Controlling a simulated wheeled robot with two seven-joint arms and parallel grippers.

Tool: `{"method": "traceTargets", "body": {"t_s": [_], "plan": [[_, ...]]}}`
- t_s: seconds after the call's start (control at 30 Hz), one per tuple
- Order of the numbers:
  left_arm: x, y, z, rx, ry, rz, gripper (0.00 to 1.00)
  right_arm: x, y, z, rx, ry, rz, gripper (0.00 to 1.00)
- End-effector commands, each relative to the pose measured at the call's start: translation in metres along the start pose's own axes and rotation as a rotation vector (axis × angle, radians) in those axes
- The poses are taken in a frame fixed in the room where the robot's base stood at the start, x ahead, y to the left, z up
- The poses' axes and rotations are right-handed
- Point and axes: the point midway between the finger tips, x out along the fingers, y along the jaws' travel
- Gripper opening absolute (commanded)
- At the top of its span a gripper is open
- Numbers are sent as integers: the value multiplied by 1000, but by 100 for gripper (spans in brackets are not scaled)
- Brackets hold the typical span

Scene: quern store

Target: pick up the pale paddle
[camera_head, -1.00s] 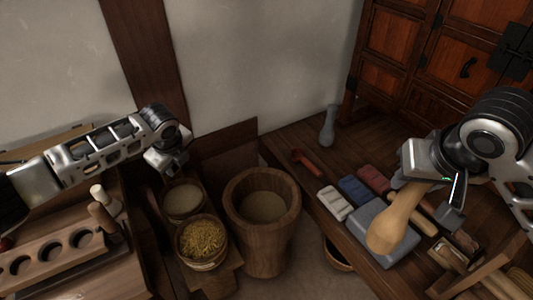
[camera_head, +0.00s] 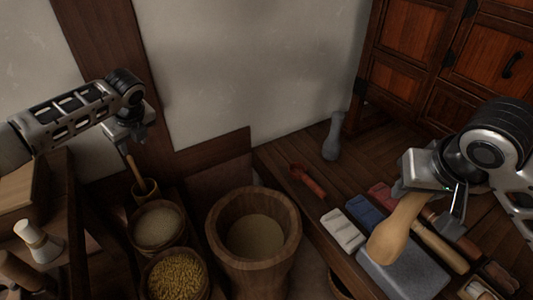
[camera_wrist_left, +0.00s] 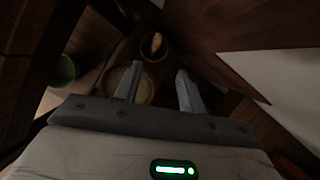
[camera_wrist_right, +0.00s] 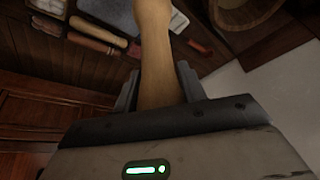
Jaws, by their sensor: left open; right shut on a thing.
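My right gripper (camera_head: 430,194) is shut on a pale wooden tool (camera_head: 397,232) with a wide rounded end, held above the bench at the right. The tool also runs out between the jaws in the right wrist view (camera_wrist_right: 156,45). Its shape fits a paddle or a club; I cannot tell which. My left gripper (camera_head: 127,143) is open and empty above a small dark cup (camera_head: 146,193) with a wooden handle (camera_head: 136,170) standing in it. In the left wrist view a pale rounded end (camera_wrist_left: 156,43) shows in the cup, just beyond the open fingers.
A large wooden mortar (camera_head: 222,235) stands in the middle, beside a tub of pale meal (camera_head: 157,226) and a tub of yellow grain (camera_head: 178,277). The bench holds a grey slab (camera_head: 405,275), cloths, a red scoop (camera_head: 309,181) and a grey bottle (camera_head: 333,140).

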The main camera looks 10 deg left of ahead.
Motion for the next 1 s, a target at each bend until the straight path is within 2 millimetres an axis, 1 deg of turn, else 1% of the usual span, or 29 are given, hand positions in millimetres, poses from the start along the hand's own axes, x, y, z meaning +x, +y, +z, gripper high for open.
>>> {"method": "traceTargets", "body": {"t_s": [0.03,0.3,0.4,0.57,0.63,0.83,0.9,1.0], "plan": [[8,0,-1,-1,0,2,40,3,0,1,1,5,-1,9],[50,1,-1,-2,0,2,40,16,0,6,1,5,-1,9],[61,0,-1,0,0,1,40,19,0,7,1,5,-1,9],[69,1,0,0,-1,-1,40,21,0,8,1,5,-1,9],[74,2,1,-1,0,1,40,24,0,9,1,5,-1,9],[103,9,6,-2,-1,2,40,36,0,14,1,5,-1,9],[111,8,5,0,1,0,40,40,0,16,1,5,-1,9],[118,8,6,0,0,0,40,42,0,16,1,5,-1,9]]}}
